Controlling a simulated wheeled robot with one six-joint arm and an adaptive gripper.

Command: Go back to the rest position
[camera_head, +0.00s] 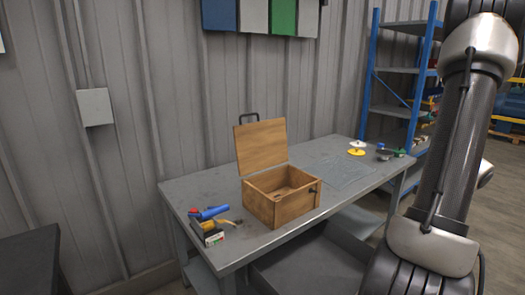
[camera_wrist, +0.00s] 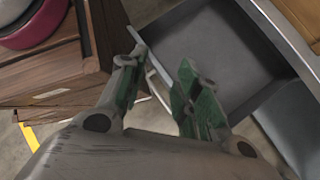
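My gripper (camera_wrist: 158,88) shows in the wrist view with its two green-padded fingers apart and nothing between them. It points down toward an open grey drawer (camera_wrist: 205,50), whose edge and handle lie just beyond the fingertips. In the head view my arm rises along the right side, and the gripper is out of that picture. The open drawer (camera_head: 312,268) also shows there, below the grey workbench (camera_head: 225,186).
An open wooden box (camera_head: 284,203) with its lid raised stands on the bench. Left of it are a blue-and-yellow tool and a small box (camera_head: 208,236). Small parts (camera_head: 357,148) lie at the far end. A blue shelf rack (camera_head: 372,75) stands behind. Wooden furniture (camera_wrist: 50,75) shows in the wrist view.

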